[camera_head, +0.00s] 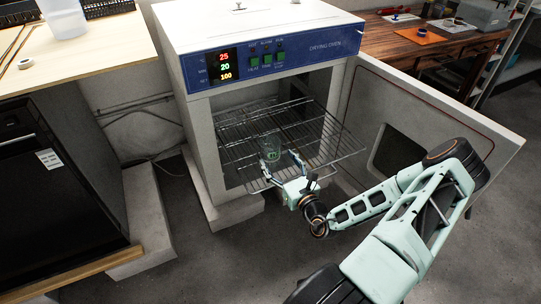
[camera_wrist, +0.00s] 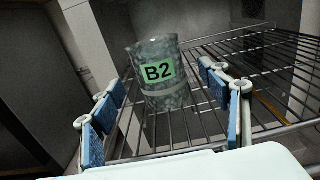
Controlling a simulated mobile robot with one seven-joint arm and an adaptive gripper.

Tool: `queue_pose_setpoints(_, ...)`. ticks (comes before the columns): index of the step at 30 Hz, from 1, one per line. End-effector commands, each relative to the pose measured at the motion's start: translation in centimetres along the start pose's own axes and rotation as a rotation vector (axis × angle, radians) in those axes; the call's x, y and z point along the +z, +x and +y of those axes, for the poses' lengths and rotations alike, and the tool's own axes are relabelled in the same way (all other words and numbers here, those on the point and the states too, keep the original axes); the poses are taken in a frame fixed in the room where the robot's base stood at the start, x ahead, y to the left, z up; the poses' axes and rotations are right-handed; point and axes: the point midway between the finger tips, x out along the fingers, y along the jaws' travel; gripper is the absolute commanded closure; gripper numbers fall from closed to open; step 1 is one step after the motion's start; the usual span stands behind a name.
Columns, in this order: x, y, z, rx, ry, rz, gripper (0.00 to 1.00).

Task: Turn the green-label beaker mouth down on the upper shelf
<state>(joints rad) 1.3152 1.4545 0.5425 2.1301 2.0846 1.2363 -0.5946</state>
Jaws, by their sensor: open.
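The clear glass beaker (camera_head: 270,147) stands on the pulled-out wire shelf (camera_head: 340,140) of the drying oven (camera_head: 270,65). In the wrist view the beaker (camera_wrist: 157,95) shows a green label reading B2, the right way up. Its wider end is at the top, so it looks mouth up; the rim is faint. My gripper (camera_head: 281,167) is open at the shelf's front, pointing at the beaker. In the wrist view its blue-padded fingers (camera_wrist: 165,103) are apart on either side of the beaker's line, with the beaker at or just beyond their tips. Contact is not visible.
The oven door (camera_head: 440,110) stands wide open at the right, with my arm in front of it. The shelf around the beaker is bare wire. A light bench (camera_head: 120,45) stands left, and a wooden table (camera_head: 440,45) with small items stands behind right.

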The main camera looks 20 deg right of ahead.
Motion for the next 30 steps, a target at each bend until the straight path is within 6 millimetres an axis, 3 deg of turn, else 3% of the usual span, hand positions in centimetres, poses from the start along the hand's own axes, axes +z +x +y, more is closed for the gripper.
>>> queue_pose_setpoints(15, -0.2, 5.8, 0.2, 0.002, 0.000, 0.000, 0.31)
queue_pose_setpoints(23, 0.0, 6.1, 0.1, 0.001, 0.001, 0.001, 0.31)
queue_pose_setpoints(30, 0.0, 6.1, 0.1, 0.001, 0.001, 0.001, 0.56)
